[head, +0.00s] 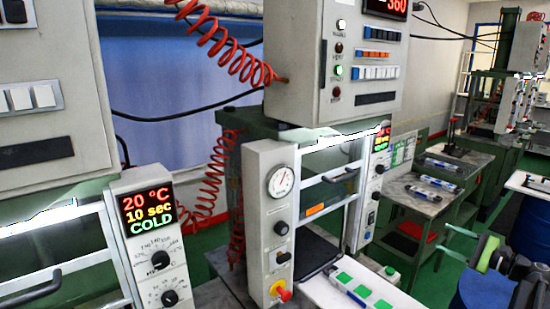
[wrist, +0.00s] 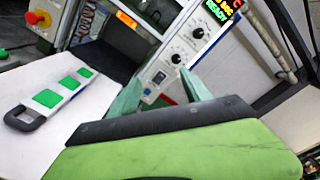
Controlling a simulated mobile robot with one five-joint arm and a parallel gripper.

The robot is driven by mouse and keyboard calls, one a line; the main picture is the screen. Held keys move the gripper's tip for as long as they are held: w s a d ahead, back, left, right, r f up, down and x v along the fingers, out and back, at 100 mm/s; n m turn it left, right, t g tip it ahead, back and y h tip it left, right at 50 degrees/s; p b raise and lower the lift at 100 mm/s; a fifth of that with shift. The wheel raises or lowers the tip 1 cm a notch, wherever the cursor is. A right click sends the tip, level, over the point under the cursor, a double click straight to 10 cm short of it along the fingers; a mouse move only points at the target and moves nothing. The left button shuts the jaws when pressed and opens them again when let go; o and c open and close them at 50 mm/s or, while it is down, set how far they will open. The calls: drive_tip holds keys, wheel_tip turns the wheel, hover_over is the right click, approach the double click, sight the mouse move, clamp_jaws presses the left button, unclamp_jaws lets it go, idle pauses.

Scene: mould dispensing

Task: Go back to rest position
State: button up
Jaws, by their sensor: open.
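My gripper shows in the wrist view (wrist: 160,77) as two teal fingers spread apart, with nothing between them. Behind the fingers is a press control panel (wrist: 178,60) with dials. In the head view my gripper and arm are partly seen at the lower right edge, green and dark, apart from the press. A white board with green squares (head: 338,297) lies in front of the middle press in the head view. In the wrist view a white mould with a dark handle (wrist: 22,120) and green squares lies left of my fingers.
The middle press (head: 268,215) has a red emergency knob (head: 284,295) low on its front. Another press with a "20 °C, 10 sec, COLD" display (head: 147,206) stands at the left. A blue barrel (head: 480,292) is at lower right. Grey tables (head: 408,197) stand behind.

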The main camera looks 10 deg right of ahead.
drive_tip(key=w+a+f+n+g, duration=0.1)
drive_tip(key=a+f+n+g, duration=0.3)
drive_tip(key=a, duration=0.6)
drive_tip(key=w+a+f+n+g, duration=0.25)
drive_tip(key=a+f, duration=0.35)
drive_tip(key=a, duration=0.5)
drive_tip(key=a+f+n+g, duration=0.3)
drive_tip(key=a+f+g, duration=0.15)
drive_tip(key=a, duration=0.55)
drive_tip(key=s+a+f+n+g+h, duration=0.2)
drive_tip(key=s+a+f+n+h, duration=0.2)
drive_tip(key=a, duration=0.4)
drive_tip(key=s+a+f+n+g+h, duration=0.2)
drive_tip(key=s+a+f+n+h, duration=0.2)
drive_tip(key=a, duration=0.4)
drive_tip(key=shift+s+f+n+h, duration=0.15)
drive_tip(key=shift+s+n+h, duration=0.25)
drive_tip(key=shift+s+n, duration=0.6)
drive_tip(key=shift+w, duration=0.15)
